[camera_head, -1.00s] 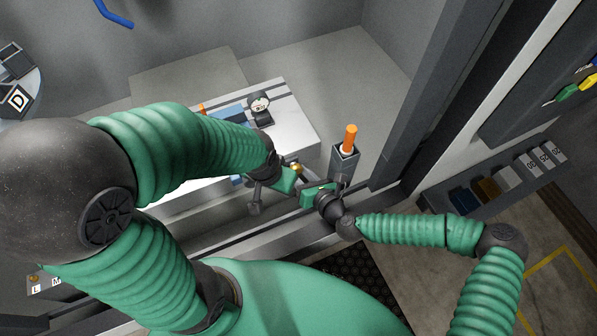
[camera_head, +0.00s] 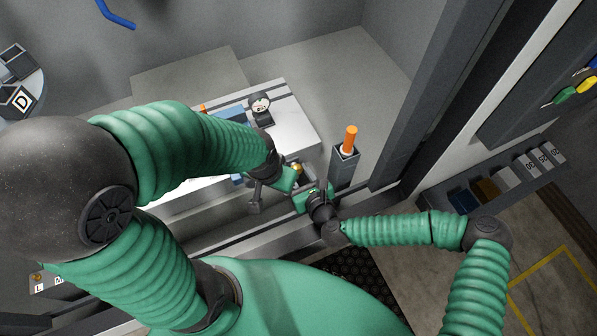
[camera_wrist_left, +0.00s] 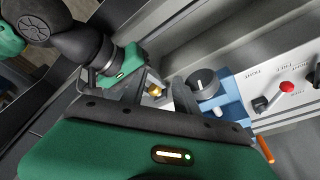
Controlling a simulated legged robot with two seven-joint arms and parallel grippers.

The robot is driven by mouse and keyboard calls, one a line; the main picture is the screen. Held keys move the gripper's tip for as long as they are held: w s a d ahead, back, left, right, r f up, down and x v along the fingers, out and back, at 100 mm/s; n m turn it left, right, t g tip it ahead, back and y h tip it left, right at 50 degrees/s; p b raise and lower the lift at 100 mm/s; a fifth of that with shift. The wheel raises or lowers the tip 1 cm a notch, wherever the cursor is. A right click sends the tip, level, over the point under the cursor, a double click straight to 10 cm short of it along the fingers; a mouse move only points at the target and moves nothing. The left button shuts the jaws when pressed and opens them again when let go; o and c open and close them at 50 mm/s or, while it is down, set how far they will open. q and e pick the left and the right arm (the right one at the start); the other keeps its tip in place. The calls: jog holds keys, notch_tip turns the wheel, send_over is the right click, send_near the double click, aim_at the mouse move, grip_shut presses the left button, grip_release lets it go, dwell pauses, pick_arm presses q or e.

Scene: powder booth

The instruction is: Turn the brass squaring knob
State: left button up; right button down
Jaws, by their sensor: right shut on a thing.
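The brass squaring knob (camera_head: 297,168) is a small gold piece at the front edge of the pale bench, partly hidden by my grippers. It also shows in the left wrist view (camera_wrist_left: 155,90). My right gripper (camera_head: 300,184) reaches it from the right and is shut on it; its green body (camera_wrist_left: 124,64) shows in the left wrist view. My left gripper (camera_wrist_left: 158,92) has its two grey fingers apart, with the knob seen in the gap beyond them. The left fingers do not visibly press on anything. In the head view its green body sits just left of the knob.
A dial gauge (camera_head: 260,106) stands on the bench (camera_head: 290,118) by a blue fixture (camera_head: 230,113). A panel with a red-tipped lever (camera_wrist_left: 286,87) shows in the left wrist view.

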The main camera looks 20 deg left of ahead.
jog(key=shift+n+t+h, duration=0.3)
jog(key=shift+n+t, duration=0.1)
jog(key=shift+n, duration=0.3)
jog(key=c, duration=0.9)
grip_release()
jog(key=shift+c, duration=0.2)
